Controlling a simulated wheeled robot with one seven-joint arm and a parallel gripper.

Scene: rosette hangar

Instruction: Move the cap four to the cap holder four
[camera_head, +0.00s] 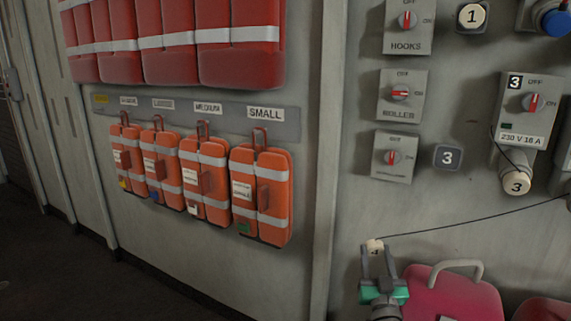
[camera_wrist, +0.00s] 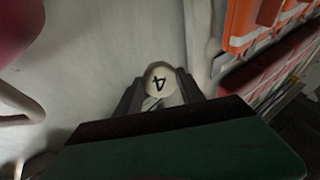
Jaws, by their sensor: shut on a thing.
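Cap four is a cream round cap marked 4 (camera_head: 375,245). It is between the fingertips of my gripper (camera_head: 377,256), low in the head view and left of a pink-red case. In the wrist view the cap (camera_wrist: 162,80) shows its 4 turned around, with a dark finger on each side. My gripper is shut on it, in front of the grey wall. A thin dark cord runs from near the cap to the right. I cannot make out a holder marked 4 in either view.
A socket box marked 3 (camera_head: 529,104) has cap three (camera_head: 516,183) below it. A plate marked 3 (camera_head: 448,157) and switch boxes (camera_head: 394,156) are on the wall. Cap one (camera_head: 472,16) is above. The pink-red case (camera_head: 452,293) is close beside my gripper. Orange bags (camera_head: 262,194) hang left.

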